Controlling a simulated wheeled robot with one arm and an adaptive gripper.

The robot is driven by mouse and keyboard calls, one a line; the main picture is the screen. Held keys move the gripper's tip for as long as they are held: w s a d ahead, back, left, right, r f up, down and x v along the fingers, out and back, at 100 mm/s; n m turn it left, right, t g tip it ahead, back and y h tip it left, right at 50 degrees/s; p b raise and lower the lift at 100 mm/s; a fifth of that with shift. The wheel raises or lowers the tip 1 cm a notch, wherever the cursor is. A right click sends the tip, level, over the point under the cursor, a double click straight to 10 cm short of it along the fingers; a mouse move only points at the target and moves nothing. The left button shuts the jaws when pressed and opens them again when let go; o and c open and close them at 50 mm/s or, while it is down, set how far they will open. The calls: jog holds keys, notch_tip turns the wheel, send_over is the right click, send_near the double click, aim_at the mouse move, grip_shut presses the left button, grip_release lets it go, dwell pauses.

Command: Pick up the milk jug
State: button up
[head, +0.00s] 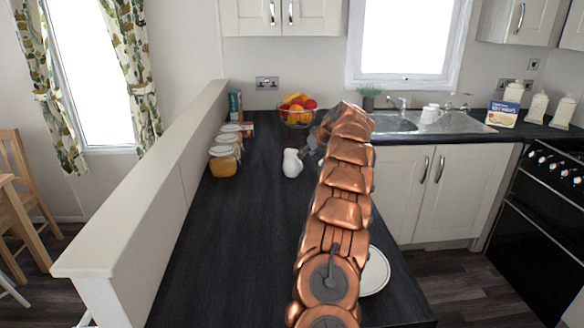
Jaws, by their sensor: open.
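The milk jug (292,163) is a small white jug standing upright on the dark countertop (235,245), left of my copper-coloured arm. My gripper (306,152) is grey and small in the head view, at the far end of the arm. It is open and sits just to the right of the jug, close to its upper part. I cannot tell whether the fingers touch the jug. Part of the gripper is hidden by my arm.
Several jars (223,161) stand along the left ledge (170,165). A glass bowl of fruit (297,110) stands behind the jug. A white plate (375,272) lies to the right of my arm, partly hidden. The counter's front left is clear.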

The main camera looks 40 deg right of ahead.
aim_at(300, 162)
jog(key=shift+p+x, duration=1.7)
jog(key=shift+x, duration=2.15)
jog(key=shift+s+d+f, duration=0.1)
jog(key=shift+f, duration=0.05)
grip_shut()
